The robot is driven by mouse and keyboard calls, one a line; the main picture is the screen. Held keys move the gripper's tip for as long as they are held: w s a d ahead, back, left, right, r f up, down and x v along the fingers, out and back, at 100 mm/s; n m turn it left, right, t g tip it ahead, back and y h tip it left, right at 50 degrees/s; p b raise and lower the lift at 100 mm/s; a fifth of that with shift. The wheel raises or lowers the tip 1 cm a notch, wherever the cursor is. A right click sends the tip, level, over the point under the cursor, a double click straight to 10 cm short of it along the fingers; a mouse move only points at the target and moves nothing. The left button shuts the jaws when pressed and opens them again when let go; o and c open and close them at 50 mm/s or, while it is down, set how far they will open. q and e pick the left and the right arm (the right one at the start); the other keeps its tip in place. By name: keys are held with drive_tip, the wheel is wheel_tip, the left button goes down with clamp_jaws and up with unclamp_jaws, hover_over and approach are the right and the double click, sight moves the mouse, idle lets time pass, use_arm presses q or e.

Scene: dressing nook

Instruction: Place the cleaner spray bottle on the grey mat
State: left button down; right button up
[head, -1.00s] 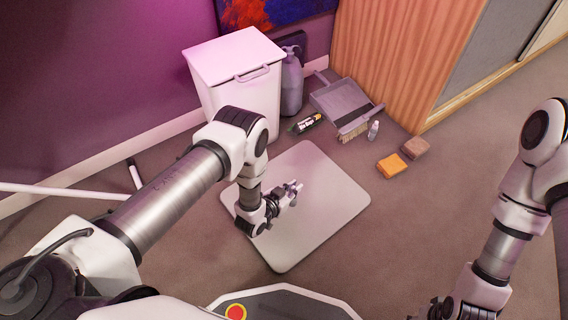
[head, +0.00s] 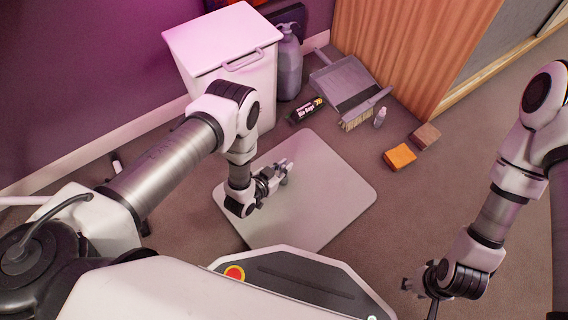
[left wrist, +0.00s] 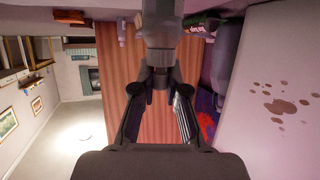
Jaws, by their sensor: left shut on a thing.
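The grey mat (head: 330,190) lies flat on the floor in the middle of the head view. My left gripper (head: 277,176) is over the left part of the mat, shut on a small grey bottle-like thing (head: 284,168), which I take for the cleaner spray bottle. The left wrist view shows its grey body (left wrist: 160,28) beyond the fingertips (left wrist: 160,88). The fingers hide part of it, and I cannot tell whether it touches the mat. My right gripper (head: 421,290) is at the lower right, off the mat, its finger opening unclear.
A white bin (head: 225,70) and a large grey bottle (head: 289,65) stand behind the mat. A dark labelled can (head: 305,110), a dustpan (head: 345,82) with brush, a small clear bottle (head: 380,117), an orange sponge (head: 399,156) and a brown block (head: 426,136) lie beyond it. The mat's right part is clear.

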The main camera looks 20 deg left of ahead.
use_arm(q)
drive_tip(key=c, duration=1.2)
unclamp_jaws()
drive_tip(key=shift+r, duration=0.1)
drive_tip(key=shift+s+a+r+p, duration=0.1)
drive_tip(key=shift+s+r+p, duration=0.15)
drive_tip(key=shift+p, duration=0.2)
drive_tip(key=p+v, duration=0.5)
drive_tip(key=v, duration=0.6)
drive_tip(key=shift+s, duration=0.15)
drive_tip(key=shift+a, duration=0.1)
